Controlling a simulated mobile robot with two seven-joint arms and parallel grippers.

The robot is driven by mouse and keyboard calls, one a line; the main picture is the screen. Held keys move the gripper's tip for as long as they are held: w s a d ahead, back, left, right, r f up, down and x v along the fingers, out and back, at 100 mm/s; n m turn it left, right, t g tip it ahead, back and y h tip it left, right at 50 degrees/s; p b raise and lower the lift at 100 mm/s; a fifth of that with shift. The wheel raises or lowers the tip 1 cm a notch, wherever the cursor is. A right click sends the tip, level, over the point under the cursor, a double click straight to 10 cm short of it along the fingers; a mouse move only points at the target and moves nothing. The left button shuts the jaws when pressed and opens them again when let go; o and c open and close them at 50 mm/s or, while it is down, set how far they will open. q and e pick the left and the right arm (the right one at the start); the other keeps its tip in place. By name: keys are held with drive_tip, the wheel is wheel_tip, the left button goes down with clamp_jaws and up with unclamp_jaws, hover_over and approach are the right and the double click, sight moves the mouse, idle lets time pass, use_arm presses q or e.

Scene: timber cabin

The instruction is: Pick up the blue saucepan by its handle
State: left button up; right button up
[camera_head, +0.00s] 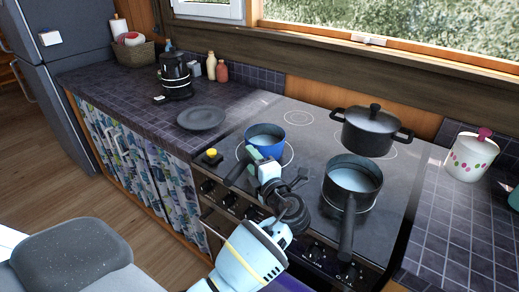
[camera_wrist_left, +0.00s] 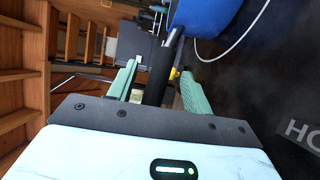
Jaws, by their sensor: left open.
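The blue saucepan (camera_head: 265,138) stands on the left front part of the hob, its dark handle (camera_head: 236,173) pointing toward the front left. My left gripper (camera_head: 258,160) is just in front of the pan, beside the handle in the head view. In the left wrist view, the blue pan (camera_wrist_left: 205,15) is at the top. There its black handle (camera_wrist_left: 160,75) runs down between the green fingers of my open left gripper (camera_wrist_left: 158,88). I see a gap on both sides, and contact is not clear. My right gripper is not in view.
A dark saucepan (camera_head: 352,179) stands close on the right, its handle toward the front. A lidded black pot (camera_head: 368,132) is behind it. A grey plate (camera_head: 201,118) lies on the counter to the left. A yellow-topped item (camera_head: 211,154) is at the hob's left edge.

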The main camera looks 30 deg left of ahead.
use_arm(q)
drive_tip(key=shift+a, duration=0.15)
drive_tip(key=shift+c, duration=0.8)
clamp_jaws()
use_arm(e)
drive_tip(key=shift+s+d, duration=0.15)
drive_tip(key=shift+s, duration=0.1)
use_arm(q)
drive_tip(key=shift+w, duration=0.1)
drive_tip(key=shift+r, duration=0.2)
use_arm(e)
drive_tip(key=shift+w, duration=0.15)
